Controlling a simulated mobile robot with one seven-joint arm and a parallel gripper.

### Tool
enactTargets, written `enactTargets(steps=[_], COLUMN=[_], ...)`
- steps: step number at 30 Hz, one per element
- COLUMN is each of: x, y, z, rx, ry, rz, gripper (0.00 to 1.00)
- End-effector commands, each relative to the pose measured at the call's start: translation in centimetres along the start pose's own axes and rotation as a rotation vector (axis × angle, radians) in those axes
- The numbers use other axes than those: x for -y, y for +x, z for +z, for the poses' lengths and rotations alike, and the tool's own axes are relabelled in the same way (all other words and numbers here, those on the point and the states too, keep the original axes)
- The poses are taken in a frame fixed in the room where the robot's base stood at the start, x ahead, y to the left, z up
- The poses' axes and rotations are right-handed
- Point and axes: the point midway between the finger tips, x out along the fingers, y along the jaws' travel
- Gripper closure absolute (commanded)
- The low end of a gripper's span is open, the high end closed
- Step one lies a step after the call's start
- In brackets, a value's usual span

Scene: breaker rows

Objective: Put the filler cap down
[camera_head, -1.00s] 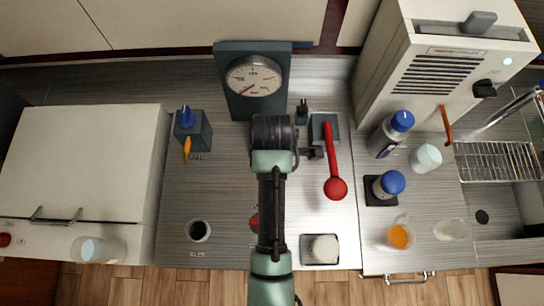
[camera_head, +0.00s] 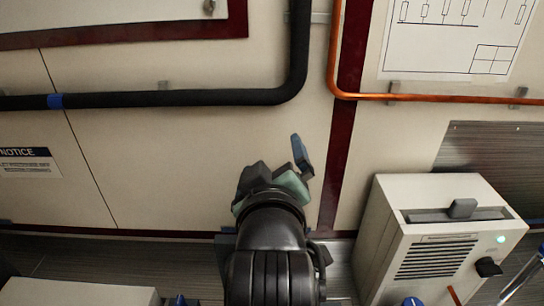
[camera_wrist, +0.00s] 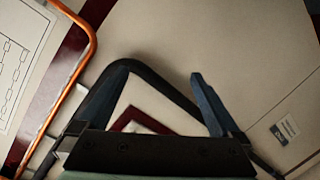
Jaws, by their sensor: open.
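My gripper (camera_head: 280,168) is raised in front of the cream wall in the head view. In the wrist view my gripper (camera_wrist: 160,80) is open, its two dark blue fingers wide apart. Nothing is held between the fingers; only wall and pipe show behind them. I cannot make out the filler cap in either current view. Most of the worktop lies below the head view.
A black pipe (camera_head: 170,98) and a copper pipe (camera_head: 450,98) run along the wall. A white vented machine (camera_head: 437,225) with a green light stands at the right. A notice (camera_head: 28,162) is on the left wall. Open wall lies left of my gripper.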

Motion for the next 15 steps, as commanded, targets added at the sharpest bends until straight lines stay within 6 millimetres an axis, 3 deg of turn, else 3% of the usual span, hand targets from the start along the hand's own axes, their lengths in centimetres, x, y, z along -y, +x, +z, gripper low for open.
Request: enactTargets(steps=[1, 3, 6, 10, 12, 15], x=[-3.2, -6.9, -11.0, -13.9, -14.7, -15.1], y=[-1.8, -4.9, -10.0, -15.8, -17.8, -19.2], z=[-4.2, -9.1, -14.4, -18.4, -19.5, -20.1], rx=[-0.137, -0.326, -0.576, -0.822, -0.903, -0.959], ry=[0.097, 0.228, 0.384, 0.514, 0.553, 0.579], rz=[0.095, 0.193, 0.278, 0.317, 0.322, 0.322], gripper=[0.00, 0.00, 0.00, 0.00, 0.00, 0.00])
